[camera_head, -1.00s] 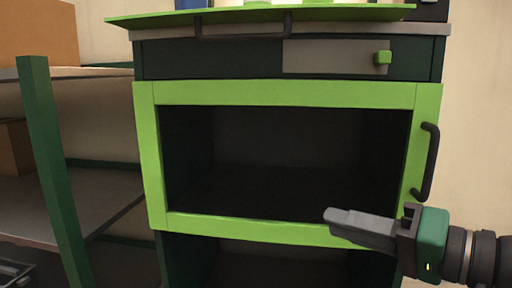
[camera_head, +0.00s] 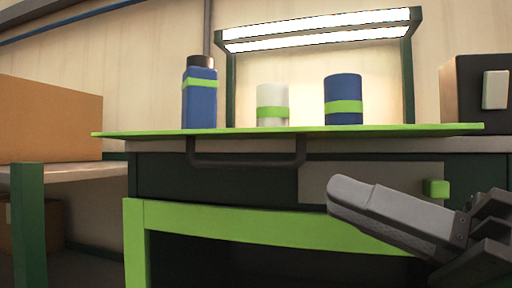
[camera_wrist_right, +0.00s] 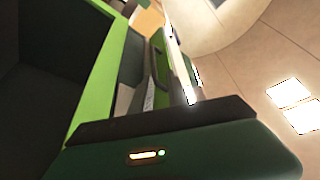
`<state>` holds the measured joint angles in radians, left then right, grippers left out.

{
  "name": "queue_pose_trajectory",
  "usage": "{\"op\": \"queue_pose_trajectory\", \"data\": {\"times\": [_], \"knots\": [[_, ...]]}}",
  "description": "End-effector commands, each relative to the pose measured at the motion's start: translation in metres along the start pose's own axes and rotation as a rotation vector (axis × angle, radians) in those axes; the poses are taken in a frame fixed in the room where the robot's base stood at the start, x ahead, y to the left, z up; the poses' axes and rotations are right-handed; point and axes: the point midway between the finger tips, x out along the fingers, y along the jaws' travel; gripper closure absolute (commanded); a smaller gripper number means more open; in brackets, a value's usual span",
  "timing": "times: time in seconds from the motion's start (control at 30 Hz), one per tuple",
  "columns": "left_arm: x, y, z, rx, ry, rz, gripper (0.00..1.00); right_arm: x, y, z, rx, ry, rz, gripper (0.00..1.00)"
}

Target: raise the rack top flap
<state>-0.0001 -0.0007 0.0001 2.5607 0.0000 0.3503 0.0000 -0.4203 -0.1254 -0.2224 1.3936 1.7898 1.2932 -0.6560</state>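The rack (camera_head: 160,180) stands in front of me in the head view. A thin green panel (camera_head: 390,132) lies flat along its top, with a dark bar handle (camera_head: 245,163) hanging below its front edge. I take this panel for the top flap; it looks level. My right gripper (camera_head: 350,193) is below and to the right of the handle, apart from it, in front of a grey plate on the rack's dark front. Its grey fingers overlap from this side, so their opening does not show. The wrist view shows the rack's green frame (camera_wrist_right: 95,80) beside the gripper. My left gripper is out of view.
A blue bottle (camera_head: 200,102), a white can (camera_head: 272,105) and a blue can (camera_head: 343,100) show above the panel. A green knob (camera_head: 436,188) is near my right gripper. A cardboard box (camera_head: 50,120) sits on a shelf at left. A lamp frame (camera_head: 408,70) stands behind.

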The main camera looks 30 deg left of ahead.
Motion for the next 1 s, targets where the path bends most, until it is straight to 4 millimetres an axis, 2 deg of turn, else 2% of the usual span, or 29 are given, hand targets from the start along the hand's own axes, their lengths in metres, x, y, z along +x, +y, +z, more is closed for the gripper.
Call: {"op": "queue_pose_trajectory", "data": {"times": [0.03,0.2,0.43,0.6,0.83,1.0], "knots": [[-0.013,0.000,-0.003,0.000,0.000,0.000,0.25,0.016,-0.002,-0.006,0.005,-0.003,-0.001,0.80],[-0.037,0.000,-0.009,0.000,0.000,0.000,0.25,0.062,0.003,-0.008,0.009,-0.002,0.001,0.80],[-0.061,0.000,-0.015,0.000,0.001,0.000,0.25,0.111,0.005,-0.006,0.009,-0.001,0.003,0.80],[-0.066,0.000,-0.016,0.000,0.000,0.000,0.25,0.124,0.006,-0.003,0.006,0.000,0.004,0.80],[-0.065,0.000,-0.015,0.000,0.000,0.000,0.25,0.124,0.009,-0.003,0.006,0.001,0.005,0.80],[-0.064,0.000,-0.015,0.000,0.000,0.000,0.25,0.123,0.009,-0.003,0.006,0.001,0.006,1.00]]}}
